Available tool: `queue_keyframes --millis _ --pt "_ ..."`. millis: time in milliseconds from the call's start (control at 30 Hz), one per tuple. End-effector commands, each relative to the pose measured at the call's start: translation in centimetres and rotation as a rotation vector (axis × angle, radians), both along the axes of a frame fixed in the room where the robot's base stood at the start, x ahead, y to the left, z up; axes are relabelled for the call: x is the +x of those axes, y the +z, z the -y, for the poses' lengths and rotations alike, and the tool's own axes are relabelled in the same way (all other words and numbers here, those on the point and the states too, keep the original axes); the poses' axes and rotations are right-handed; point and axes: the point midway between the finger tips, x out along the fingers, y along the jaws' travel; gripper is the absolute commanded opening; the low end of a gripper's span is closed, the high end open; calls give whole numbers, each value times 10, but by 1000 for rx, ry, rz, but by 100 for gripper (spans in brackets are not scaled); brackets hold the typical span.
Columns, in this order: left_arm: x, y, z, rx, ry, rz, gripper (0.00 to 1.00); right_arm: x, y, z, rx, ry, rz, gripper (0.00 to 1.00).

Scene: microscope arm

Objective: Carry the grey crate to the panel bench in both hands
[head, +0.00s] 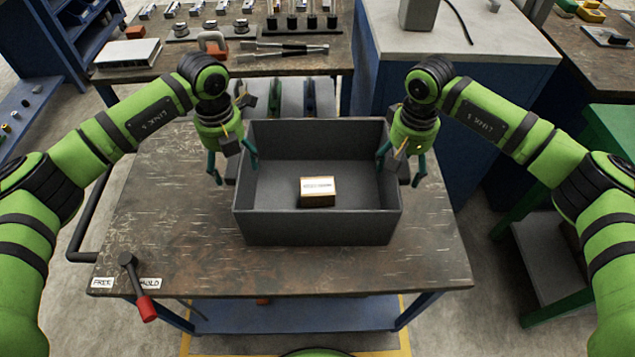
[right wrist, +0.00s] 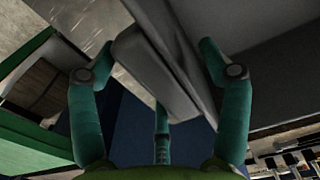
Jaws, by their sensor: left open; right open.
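The grey crate (head: 318,226) sits upright on the worn top of a wheeled-looking table, with a small brown box (head: 318,192) with a white label inside it. My left gripper (head: 234,172) is open at the crate's left wall, one finger inside and one outside. My right gripper (head: 400,172) is open at the right wall in the same way. In the right wrist view, the crate's grey side grip (right wrist: 150,75) lies between the spread fingers (right wrist: 160,85), with gaps visible. I cannot tell which surrounding bench is the panel bench.
The table top (head: 170,235) is bare around the crate. A red-handled lever (head: 138,285) stands at its front left by FREE and HOLD labels. A bench with tools (head: 270,55) stands behind, a blue cabinet with a grey top (head: 460,40) behind right, and green furniture (head: 605,130) at right.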

Motion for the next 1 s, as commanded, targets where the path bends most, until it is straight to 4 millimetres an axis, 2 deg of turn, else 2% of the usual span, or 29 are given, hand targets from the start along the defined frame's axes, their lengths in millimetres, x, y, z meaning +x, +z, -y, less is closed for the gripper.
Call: queue_keyframes --millis 300,333,467,500,533,1000 --pt "0 -3 0 0 0 1 78 0 -4 0 1 0 0 78" --pt "0 -3 0 0 0 1 74 0 -4 0 1 0 0 74" --pt "0 -3 0 0 0 1 22 0 -3 0 1 0 0 22" --pt "0 -3 0 0 0 1 6 0 -3 0 1 0 0 6" --pt "0 -3 0 0 0 1 0 0 -3 0 1 0 0 0" --pt "1 5 0 -1 0 3 0 1 5 0 1 1 3 0"
